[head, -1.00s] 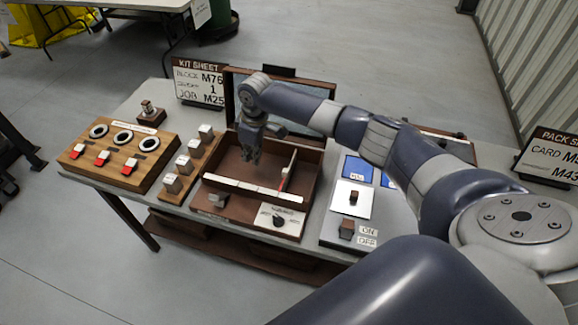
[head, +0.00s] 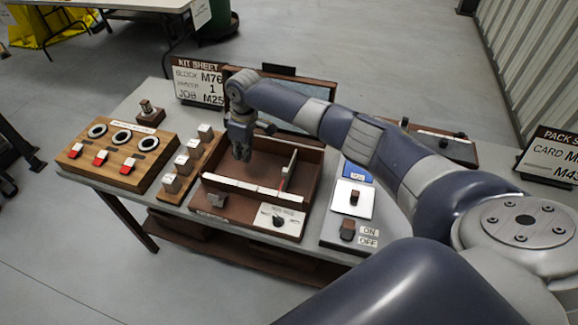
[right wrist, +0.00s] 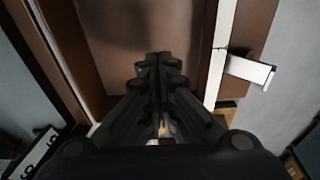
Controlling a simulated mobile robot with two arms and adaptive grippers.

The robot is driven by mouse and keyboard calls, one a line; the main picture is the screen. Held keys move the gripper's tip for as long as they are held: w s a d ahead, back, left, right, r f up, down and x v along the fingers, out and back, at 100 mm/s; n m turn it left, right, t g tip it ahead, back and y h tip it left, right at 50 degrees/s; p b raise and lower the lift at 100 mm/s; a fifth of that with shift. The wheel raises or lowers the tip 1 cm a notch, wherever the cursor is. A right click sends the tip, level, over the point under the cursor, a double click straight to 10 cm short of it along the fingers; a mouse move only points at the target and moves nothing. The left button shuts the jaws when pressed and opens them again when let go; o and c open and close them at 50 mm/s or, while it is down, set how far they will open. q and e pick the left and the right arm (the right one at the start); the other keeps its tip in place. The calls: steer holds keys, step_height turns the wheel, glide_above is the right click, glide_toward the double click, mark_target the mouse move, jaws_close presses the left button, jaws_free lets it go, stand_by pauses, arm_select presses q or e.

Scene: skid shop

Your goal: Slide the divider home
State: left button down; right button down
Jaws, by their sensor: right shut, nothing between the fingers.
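The open brown wooden tray (head: 315,170) stands in the middle of the table, with a white-topped rail (head: 238,188) along its front. The divider (head: 289,168), thin with a white top edge and a red mark near its front end, stands upright in the right part of the tray. My right gripper (head: 242,157) points down over the left part of the tray, left of the divider and apart from it. Its fingers (right wrist: 160,75) are shut and empty above the brown tray floor (right wrist: 125,30) in the right wrist view. My left gripper is out of view.
A dial panel (head: 277,218) is at the tray's front right. A switch panel (head: 348,228) lies right. A lidded frame rises behind the tray.

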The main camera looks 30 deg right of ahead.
steer(key=shift+w+a+b, duration=0.5)
steer(key=shift+w+a, duration=0.15)
steer(key=shift+w, duration=0.1)
steer(key=shift+w+a+b, duration=1.1)
steer(key=shift+w+b, duration=0.25)
steer(key=shift+b, duration=0.05)
